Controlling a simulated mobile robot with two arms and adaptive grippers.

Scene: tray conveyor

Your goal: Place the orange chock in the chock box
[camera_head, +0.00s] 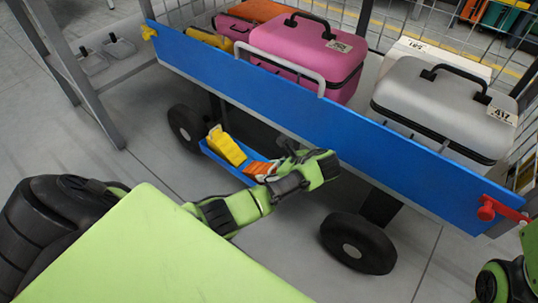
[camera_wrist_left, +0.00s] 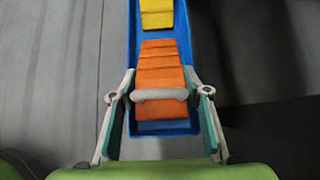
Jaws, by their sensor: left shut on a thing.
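The orange chock (camera_head: 260,168) is a ridged wedge with a pale grey bar across it. It shows large in the left wrist view (camera_wrist_left: 160,65), within the outline of the blue chock box (camera_wrist_left: 132,45). Whether it rests on the floor of the box or is just above it, I cannot tell. My left gripper (camera_wrist_left: 160,96) is shut on the orange chock, one finger on each side. The box (camera_head: 212,152) is a narrow tray low under the cart, with a yellow chock (camera_head: 226,145) at its far end.
The blue side panel (camera_head: 350,130) of the cart overhangs the box. Wheels stand at the left (camera_head: 186,128) and right (camera_head: 358,243). A pink case (camera_head: 300,52) and a grey case (camera_head: 430,105) sit on the cart. The floor to the left is clear.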

